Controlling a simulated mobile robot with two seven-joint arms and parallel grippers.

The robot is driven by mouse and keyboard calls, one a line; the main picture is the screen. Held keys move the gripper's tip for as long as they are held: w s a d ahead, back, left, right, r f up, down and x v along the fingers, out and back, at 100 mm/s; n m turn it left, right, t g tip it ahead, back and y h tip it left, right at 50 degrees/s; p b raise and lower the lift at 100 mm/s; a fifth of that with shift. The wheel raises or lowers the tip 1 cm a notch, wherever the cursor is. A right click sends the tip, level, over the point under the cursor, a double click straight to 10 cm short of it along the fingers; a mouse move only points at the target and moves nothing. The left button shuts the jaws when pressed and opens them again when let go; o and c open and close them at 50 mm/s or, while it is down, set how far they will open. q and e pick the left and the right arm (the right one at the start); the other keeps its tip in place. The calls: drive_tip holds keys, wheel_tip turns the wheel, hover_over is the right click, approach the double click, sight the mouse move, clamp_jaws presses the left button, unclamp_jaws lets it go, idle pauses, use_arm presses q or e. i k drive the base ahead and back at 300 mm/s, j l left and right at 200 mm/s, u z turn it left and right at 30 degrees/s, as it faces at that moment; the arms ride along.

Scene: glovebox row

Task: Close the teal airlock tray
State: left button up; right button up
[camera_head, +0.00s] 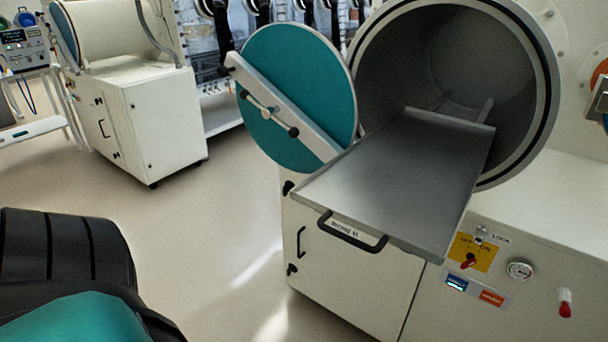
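The airlock tray (399,175) is a flat grey metal sheet. It is pulled far out of the round airlock chamber (468,60), with its rear end still inside the opening. A black bar handle (352,233) with a label above it is on its front edge. The round teal airlock door (290,70) stands swung open to the left of the opening, with a pale crossbar and black-ended handle on it. The tray surface is empty. Neither of my grippers can be made out in this view.
A white cabinet (350,290) stands below the tray. Its panel has a yellow lock plate (473,252), a gauge (520,269) and a red-tipped knob (565,303). Another white cabinet (150,125) stands at the back left. The floor (225,235) left of the tray is clear.

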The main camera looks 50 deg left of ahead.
sight(408, 184)
drive_tip(key=k+j+u, duration=0.1)
drive_tip(key=u, duration=0.35)
drive_tip(key=j+u, duration=0.25)
drive_tip(key=u, duration=0.15)
